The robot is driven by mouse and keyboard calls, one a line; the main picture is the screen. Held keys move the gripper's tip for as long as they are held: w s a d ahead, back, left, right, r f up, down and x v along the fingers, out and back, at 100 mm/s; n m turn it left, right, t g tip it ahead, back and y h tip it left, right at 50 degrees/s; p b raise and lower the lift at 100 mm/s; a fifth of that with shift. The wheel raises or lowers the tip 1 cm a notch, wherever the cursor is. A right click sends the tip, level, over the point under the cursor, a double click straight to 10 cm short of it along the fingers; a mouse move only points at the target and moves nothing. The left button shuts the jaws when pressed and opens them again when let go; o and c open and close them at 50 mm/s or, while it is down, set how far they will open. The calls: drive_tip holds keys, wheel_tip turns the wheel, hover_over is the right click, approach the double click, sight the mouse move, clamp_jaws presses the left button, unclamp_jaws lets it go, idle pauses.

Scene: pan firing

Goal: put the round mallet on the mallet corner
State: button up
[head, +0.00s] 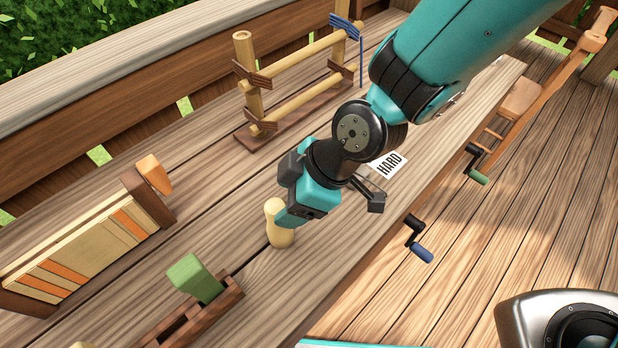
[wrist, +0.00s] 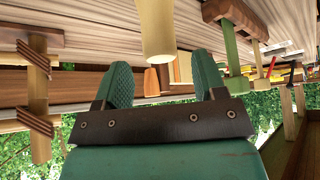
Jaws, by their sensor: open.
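A pale wooden, round-bodied piece with a knob top (head: 280,237), which looks like the round mallet, stands upright on the bench. In the wrist view its pale shaft (wrist: 156,28) hangs from the upper edge, in line with the gap between the fingers. My gripper (head: 284,212) is open beside and partly in front of its upper part. Its teal fingers (wrist: 163,78) stand apart with nothing clamped between them; whether they touch the piece I cannot tell. No spot is clearly marked as the mallet corner.
A green block (head: 193,275) stands in a dark slotted holder (head: 212,316) in front. A striped wooden box (head: 85,255) with an orange block (head: 154,174) is left. A bamboo rack (head: 275,125) stands behind. Cranks (head: 418,240) stick out from the bench's right edge.

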drive_tip(key=s+d+r+m+h, duration=0.1)
drive_tip(key=s+d+r+m, duration=0.1)
drive_tip(key=d+r+m, duration=0.4)
drive_tip(key=s+d+r+m+h, duration=0.1)
drive_tip(key=s+d+r+m, duration=0.1)
drive_tip(key=d+r+m, duration=0.4)
drive_tip(key=d+r, duration=0.4)
drive_tip(key=d, duration=0.4)
drive_tip(key=shift+s+d+r+t+b, duration=0.15)
drive_tip(key=shift+s+r+t+b, duration=0.15)
drive_tip(key=shift+s+r+b, duration=0.1)
